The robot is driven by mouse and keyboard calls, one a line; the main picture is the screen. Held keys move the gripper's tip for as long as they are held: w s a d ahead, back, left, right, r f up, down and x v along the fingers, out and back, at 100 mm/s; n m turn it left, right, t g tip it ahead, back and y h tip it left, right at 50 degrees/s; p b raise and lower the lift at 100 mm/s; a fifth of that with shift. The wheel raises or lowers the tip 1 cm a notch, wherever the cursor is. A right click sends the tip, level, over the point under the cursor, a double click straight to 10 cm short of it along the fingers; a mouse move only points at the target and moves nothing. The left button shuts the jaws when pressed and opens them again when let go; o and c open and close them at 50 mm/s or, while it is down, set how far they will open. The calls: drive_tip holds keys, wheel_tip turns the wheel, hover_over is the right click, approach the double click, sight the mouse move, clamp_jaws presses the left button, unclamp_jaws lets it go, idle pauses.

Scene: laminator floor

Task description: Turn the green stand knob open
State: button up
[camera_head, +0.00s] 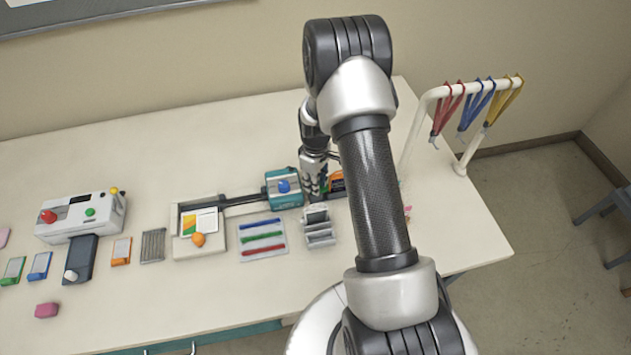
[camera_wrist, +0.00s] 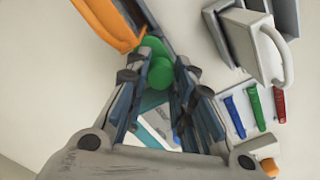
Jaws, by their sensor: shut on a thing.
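The green knob (camera_wrist: 160,72) shows in the wrist view as a round green part between the fingertips, with more green just behind it. My gripper (camera_wrist: 161,82) is shut on the green knob, one finger on each side. An orange piece with a dark blue-grey edge (camera_wrist: 110,22), apparently part of the stand, lies just beyond the knob. In the head view my gripper (camera_head: 314,192) points down beside the orange and dark stand (camera_head: 337,182), and my arm covers part of the stand. I cannot tell the knob's turn angle.
A teal block with a blue knob (camera_head: 284,188) stands close left of my gripper. A grey holder (camera_head: 318,228) and a tray with coloured strips (camera_head: 263,240) are in front. A white rack with lanyards (camera_head: 462,100) stands right. The table's back left is clear.

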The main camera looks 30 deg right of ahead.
clamp_jaws()
drive_tip(key=m+b, duration=0.1)
drive_tip(key=m, duration=0.2)
drive_tip(key=shift+m, duration=0.4)
drive_tip(key=m+b, duration=0.1)
drive_tip(key=m, duration=0.4)
drive_tip(key=shift+m, duration=0.3)
drive_tip(key=m+b, duration=0.1)
drive_tip(key=m, duration=0.3)
drive_tip(key=shift+m, duration=2.3)
